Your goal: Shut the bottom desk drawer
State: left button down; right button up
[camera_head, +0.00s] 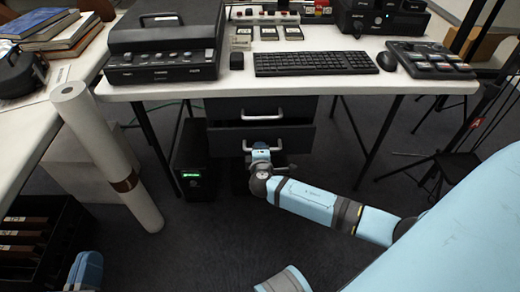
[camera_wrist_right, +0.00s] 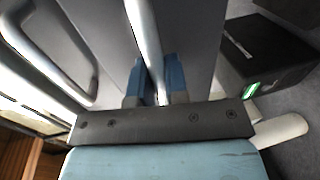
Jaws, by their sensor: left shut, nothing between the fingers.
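The dark grey bottom drawer (camera_head: 221,141) of the desk's drawer unit stands out from under the desk, its front forward of the drawer above. Its pale bar handle (camera_head: 233,153) is partly hidden by my right gripper (camera_head: 261,151). In the right wrist view the bar (camera_wrist_right: 143,32) passes between the blue fingers of my right gripper (camera_wrist_right: 155,82), which sit close on both sides of it. My left gripper (camera_head: 86,268) is low at the left edge, shut and empty, far from the drawer.
An upper drawer with its own handle (camera_head: 262,115) sits above. A black computer case (camera_head: 194,160) with a green light stands left of the drawers. A tall white roll (camera_head: 105,150) leans further left. The carpet in front is clear apart from my arms.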

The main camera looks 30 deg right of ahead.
aim_at(259, 140)
grip_shut()
jog(key=x, duration=0.2)
jog(key=r+x, duration=0.1)
jog(key=x, duration=0.1)
jog(key=shift+w+d+f+b, duration=0.1)
jog(key=shift+w+d+b, duration=0.05)
jog(key=shift+b, duration=0.2)
jog(key=shift+d, duration=0.1)
jog(key=shift+o, duration=2.2)
grip_release()
jog(key=shift+o, duration=1.3)
jog(key=shift+w, duration=0.1)
